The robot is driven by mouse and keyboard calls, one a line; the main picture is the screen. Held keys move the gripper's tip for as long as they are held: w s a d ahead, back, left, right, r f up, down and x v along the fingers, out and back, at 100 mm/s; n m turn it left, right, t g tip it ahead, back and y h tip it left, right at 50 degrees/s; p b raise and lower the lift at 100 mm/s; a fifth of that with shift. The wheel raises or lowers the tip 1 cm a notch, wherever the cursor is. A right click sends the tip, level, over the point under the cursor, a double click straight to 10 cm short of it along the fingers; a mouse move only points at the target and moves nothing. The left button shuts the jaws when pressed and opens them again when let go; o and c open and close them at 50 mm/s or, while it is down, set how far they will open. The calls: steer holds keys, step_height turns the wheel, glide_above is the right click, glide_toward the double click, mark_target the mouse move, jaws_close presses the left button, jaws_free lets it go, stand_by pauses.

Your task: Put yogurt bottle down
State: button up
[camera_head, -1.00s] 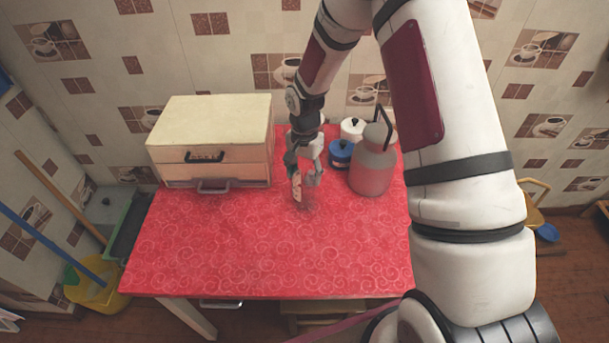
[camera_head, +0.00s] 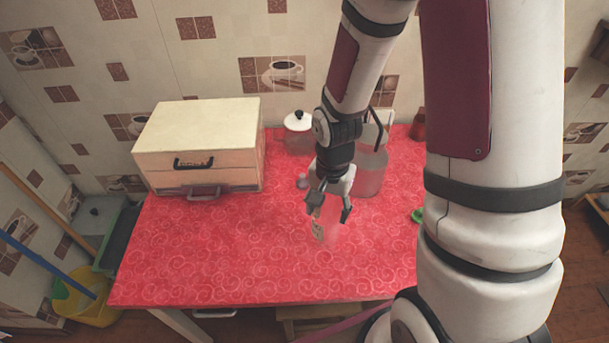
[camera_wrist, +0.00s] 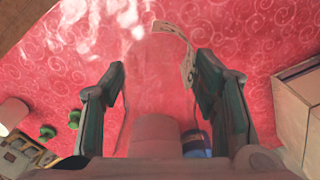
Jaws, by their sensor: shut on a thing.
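The yogurt bottle (camera_head: 318,230) looks clear, with a pale label strip on its side. It sits between the fingers of my gripper (camera_head: 330,212), and its see-through body is hard to tell from the red cloth. In the wrist view the fingers (camera_wrist: 160,66) stand on either side of it, and its label (camera_wrist: 172,28) shows by the right finger. My gripper is shut on the bottle over the middle of the red counter (camera_head: 250,255). I cannot tell whether the bottle's base touches the cloth.
A pale drawer box (camera_head: 198,145) stands at the back left. A small green thing (camera_head: 417,215) lies to the right. The front and left cloth is clear.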

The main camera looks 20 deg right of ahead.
steer(key=shift+s, duration=0.2)
steer(key=w+a+r+n, duration=0.1)
steer(key=w+n, duration=0.3)
steer(key=w, duration=0.3)
steer(key=w+a+r+n, duration=0.1)
steer(key=w+r+n, duration=0.1)
steer(key=w+n, duration=0.3)
steer(key=w, duration=0.3)
steer(key=shift+a+n, duration=0.25)
steer(key=shift+n, duration=0.05)
steer(key=shift+w, duration=0.1)
